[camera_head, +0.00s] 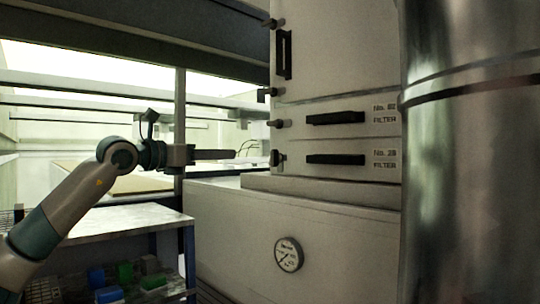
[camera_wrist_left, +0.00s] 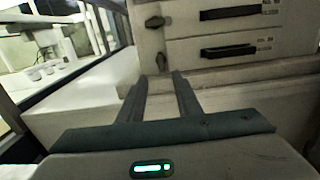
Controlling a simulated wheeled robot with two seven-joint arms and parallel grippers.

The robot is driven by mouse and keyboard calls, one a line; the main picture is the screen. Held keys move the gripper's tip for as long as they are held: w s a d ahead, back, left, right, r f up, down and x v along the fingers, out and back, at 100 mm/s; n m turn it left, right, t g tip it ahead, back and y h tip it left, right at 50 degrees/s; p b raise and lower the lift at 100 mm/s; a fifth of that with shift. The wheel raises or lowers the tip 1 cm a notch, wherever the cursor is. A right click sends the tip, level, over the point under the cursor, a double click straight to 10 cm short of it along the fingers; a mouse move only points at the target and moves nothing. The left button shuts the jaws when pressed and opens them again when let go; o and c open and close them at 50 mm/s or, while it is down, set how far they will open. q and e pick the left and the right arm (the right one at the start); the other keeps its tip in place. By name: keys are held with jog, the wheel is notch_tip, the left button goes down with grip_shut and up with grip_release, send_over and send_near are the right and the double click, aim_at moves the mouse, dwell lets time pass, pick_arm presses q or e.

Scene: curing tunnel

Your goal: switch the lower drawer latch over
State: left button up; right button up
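The lower drawer latch (camera_head: 278,158) is a small dark knob-like piece on the cabinet's left edge, beside the lower drawer (camera_head: 300,161) with its black handle. Its lever seems to stand upright, unlike the latch above it. It also shows in the left wrist view (camera_wrist_left: 161,61), just beyond the fingertips and roughly between them. My left gripper (camera_head: 234,154) points right toward the latch, about level with it and apart from it. In the left wrist view its two fingers (camera_wrist_left: 157,77) stand apart with nothing between them. My right gripper is not in view.
The upper drawer latch (camera_head: 278,123) sticks out sideways above. A pressure gauge (camera_head: 289,254) sits on the cabinet base. A large metal cylinder (camera_head: 470,150) stands at right. A shelf cart (camera_head: 125,219) with several coloured boxes stands below my left arm.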

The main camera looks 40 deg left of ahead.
pick_arm(q)
jog(key=shift+w, duration=0.25)
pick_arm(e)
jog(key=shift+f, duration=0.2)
pick_arm(q)
jog(key=p, duration=0.4)
send_near(272, 154)
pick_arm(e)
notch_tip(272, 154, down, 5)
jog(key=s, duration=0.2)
pick_arm(q)
jog(key=w+p, duration=0.1)
jog(key=w, duration=0.2)
jog(key=w+p, duration=0.1)
jog(key=w, duration=0.2)
jog(key=w+p, duration=0.1)
jog(key=w, duration=0.2)
jog(key=shift+d+r, duration=0.1)
jog(key=shift+d, duration=0.3)
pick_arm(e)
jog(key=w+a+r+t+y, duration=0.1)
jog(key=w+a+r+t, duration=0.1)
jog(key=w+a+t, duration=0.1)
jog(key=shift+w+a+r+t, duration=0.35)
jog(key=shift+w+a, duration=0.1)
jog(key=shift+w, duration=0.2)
pick_arm(q)
grip_shut()
